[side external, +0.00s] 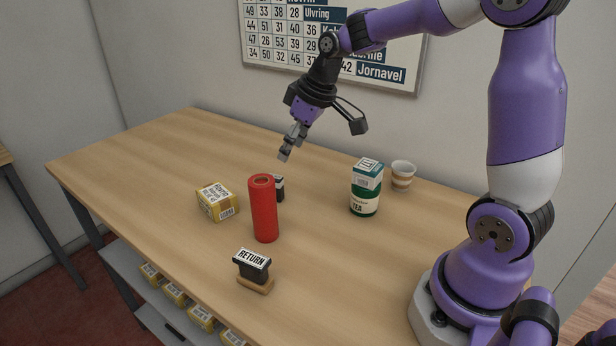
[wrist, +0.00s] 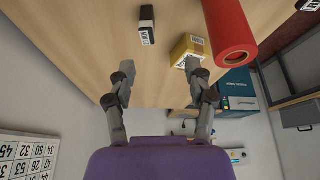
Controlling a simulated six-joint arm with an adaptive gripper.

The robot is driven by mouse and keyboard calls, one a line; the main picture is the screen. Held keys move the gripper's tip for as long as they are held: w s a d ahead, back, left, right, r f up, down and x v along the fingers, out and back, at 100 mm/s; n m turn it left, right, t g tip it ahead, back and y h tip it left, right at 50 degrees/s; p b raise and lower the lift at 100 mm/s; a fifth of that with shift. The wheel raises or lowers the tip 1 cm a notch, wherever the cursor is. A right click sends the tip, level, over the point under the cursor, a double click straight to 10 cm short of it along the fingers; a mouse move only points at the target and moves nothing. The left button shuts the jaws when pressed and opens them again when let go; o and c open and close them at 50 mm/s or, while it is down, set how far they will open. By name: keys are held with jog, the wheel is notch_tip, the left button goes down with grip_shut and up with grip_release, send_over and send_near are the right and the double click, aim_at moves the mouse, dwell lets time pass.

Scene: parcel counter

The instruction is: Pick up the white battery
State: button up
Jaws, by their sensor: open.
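I see no thing that is clearly a white battery. A small black block (side external: 280,190) with a white label stands on the table, partly hidden behind the red cylinder (side external: 263,208) in the side view. The black block also shows near the top of the wrist view (wrist: 147,24), with a barcode on its label. My gripper (side external: 284,155) is in the air above the table, above and behind the block in the side view. In the wrist view my gripper (wrist: 155,78) has its fingers wide apart, with nothing between them.
A yellow box (side external: 217,202) lies left of the red cylinder. A RETURN stamp (side external: 254,271) stands in front. A green tea tin (side external: 364,203) with a green-and-white box (side external: 368,173) over it and a cup (side external: 402,175) stand right. The table's (side external: 150,165) left part is clear.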

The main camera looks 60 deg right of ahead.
aim_at(278, 178)
jog(key=w+f, duration=0.1)
jog(key=f, duration=0.1)
jog(key=w+d+f, duration=0.1)
jog(key=f, duration=0.1)
jog(key=w+f, duration=0.1)
jog(key=f, duration=0.1)
jog(key=shift+w+d+f, duration=0.35)
jog(key=shift+w+f, duration=0.05)
jog(key=shift+x, duration=2.8)
grip_shut()
